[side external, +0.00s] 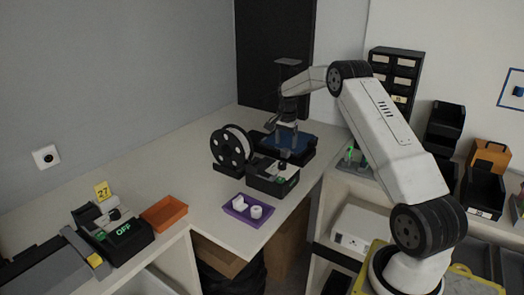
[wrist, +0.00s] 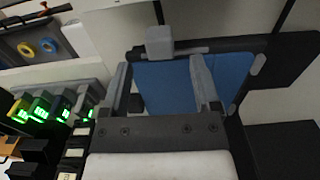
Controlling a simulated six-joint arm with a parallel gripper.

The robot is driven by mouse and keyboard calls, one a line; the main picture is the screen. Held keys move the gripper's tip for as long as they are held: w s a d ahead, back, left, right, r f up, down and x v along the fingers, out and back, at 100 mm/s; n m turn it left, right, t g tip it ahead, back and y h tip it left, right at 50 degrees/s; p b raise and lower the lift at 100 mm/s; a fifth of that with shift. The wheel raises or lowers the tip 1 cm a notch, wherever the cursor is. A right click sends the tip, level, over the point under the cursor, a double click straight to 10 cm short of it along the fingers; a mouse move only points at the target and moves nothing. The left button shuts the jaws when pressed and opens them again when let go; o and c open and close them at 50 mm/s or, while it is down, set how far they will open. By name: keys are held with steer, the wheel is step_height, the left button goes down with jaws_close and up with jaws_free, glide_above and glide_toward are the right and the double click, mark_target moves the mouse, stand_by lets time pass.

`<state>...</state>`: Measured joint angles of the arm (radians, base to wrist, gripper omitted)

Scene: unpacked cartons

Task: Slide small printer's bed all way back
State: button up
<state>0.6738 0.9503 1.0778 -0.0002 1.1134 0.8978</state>
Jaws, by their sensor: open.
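The small printer has a dark base (side external: 308,157) and a flat blue bed (side external: 297,146), near the back corner of the bench. In the wrist view the blue bed (wrist: 166,88) fills the middle, with a light grey block (wrist: 160,41) at its far edge. My gripper (side external: 287,128) is low over the bed, pointing down. In the wrist view my gripper (wrist: 161,65) has its two fingers apart, with blue bed showing between them and the grey block just beyond the tips. I cannot tell whether a finger touches the bed.
A black filament spool (side external: 232,148) and a dark control box (side external: 272,180) stand close to the printer. A purple tray (side external: 237,213) with white pieces lies in front. Bare bench lies between.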

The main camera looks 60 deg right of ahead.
mark_target(286, 149)
steer(key=shift+f, duration=2.1)
jaws_close()
